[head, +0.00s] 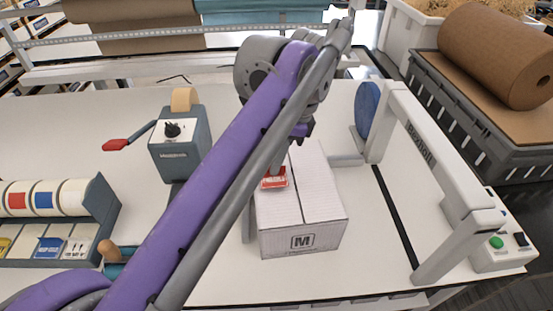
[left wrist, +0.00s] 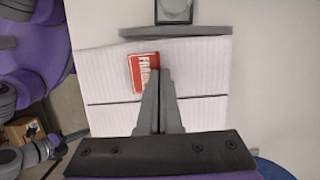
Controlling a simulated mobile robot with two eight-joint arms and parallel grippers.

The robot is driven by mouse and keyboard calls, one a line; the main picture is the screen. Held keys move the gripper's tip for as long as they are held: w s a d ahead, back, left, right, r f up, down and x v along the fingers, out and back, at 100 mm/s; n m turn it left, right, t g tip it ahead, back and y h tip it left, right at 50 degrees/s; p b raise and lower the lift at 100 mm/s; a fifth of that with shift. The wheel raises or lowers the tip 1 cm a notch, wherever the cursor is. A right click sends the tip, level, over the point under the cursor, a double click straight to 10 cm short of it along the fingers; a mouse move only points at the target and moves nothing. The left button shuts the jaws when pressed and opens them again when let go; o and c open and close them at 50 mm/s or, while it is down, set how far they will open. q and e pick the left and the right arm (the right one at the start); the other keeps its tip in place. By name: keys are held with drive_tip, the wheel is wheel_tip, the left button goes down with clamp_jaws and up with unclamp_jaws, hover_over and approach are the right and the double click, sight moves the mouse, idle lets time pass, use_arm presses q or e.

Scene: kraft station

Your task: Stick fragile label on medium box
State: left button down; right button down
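The medium box (head: 318,205), white with a printed M on its front, stands closed on the bench; its top fills the middle of the left wrist view (left wrist: 108,117). The red fragile label (head: 274,182) is at the left part of the box top, and it shows at my fingertips in the left wrist view (left wrist: 142,72). My left gripper (left wrist: 155,74) has its fingers together over the label's edge, pinching it. I cannot tell whether the label touches the box. In the head view my left arm hides part of the box and most of the gripper.
A label rack (head: 100,215) with rolls stands at the left, beside a tape dispenser (head: 180,150) with a red-handled lever. A grey frame (head: 420,150) with a blue disc (head: 367,108) stands right of the box. The bench between rack and dispenser is clear.

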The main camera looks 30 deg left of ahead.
use_arm(q)
drive_tip(key=shift+f, duration=0.4)
idle(0.6)
drive_tip(key=c, duration=1.5)
unclamp_jaws()
drive_tip(key=shift+c, duration=0.2)
drive_tip(key=o, duration=0.5)
drive_tip(key=shift+s+a+p+v, duration=0.1)
drive_tip(key=shift+a+p+v, duration=0.05)
drive_tip(key=shift+p+v, duration=0.5)
drive_tip(key=shift+s+a+p+v, duration=0.15)
drive_tip(key=shift+p+v, duration=0.35)
drive_tip(key=shift+v, duration=0.35)
drive_tip(key=shift+s+a+p+v, duration=0.1)
drive_tip(key=shift+a+p+v, duration=0.05)
drive_tip(key=shift+p+v, duration=0.5)
drive_tip(key=shift+r, duration=0.15)
